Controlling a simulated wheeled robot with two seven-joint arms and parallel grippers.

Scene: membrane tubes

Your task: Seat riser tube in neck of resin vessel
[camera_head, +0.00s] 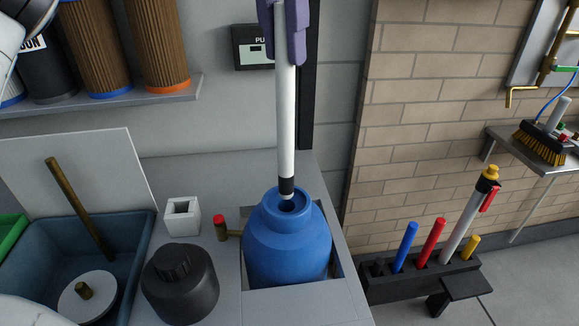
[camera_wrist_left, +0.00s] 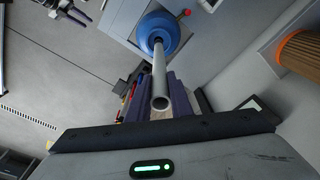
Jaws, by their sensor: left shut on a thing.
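The riser tube (camera_head: 286,120) is a long white pipe with a black band near its lower end. It hangs close to upright, with its lower tip at the neck opening of the blue resin vessel (camera_head: 287,245). I cannot tell whether the tip is inside the neck or just above it. My left gripper (camera_head: 284,35), with purple fingers, is shut on the tube near the top of the head view. In the left wrist view the tube (camera_wrist_left: 160,85) runs from the fingers toward the blue vessel (camera_wrist_left: 170,32).
The vessel stands in a recess of the grey bench. A black cap (camera_head: 180,285), a small white square block (camera_head: 182,217) and a red-tipped brass fitting (camera_head: 222,228) are beside it. A blue basin (camera_head: 130,235) is at left. A black tool rack (camera_head: 420,277) is at right.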

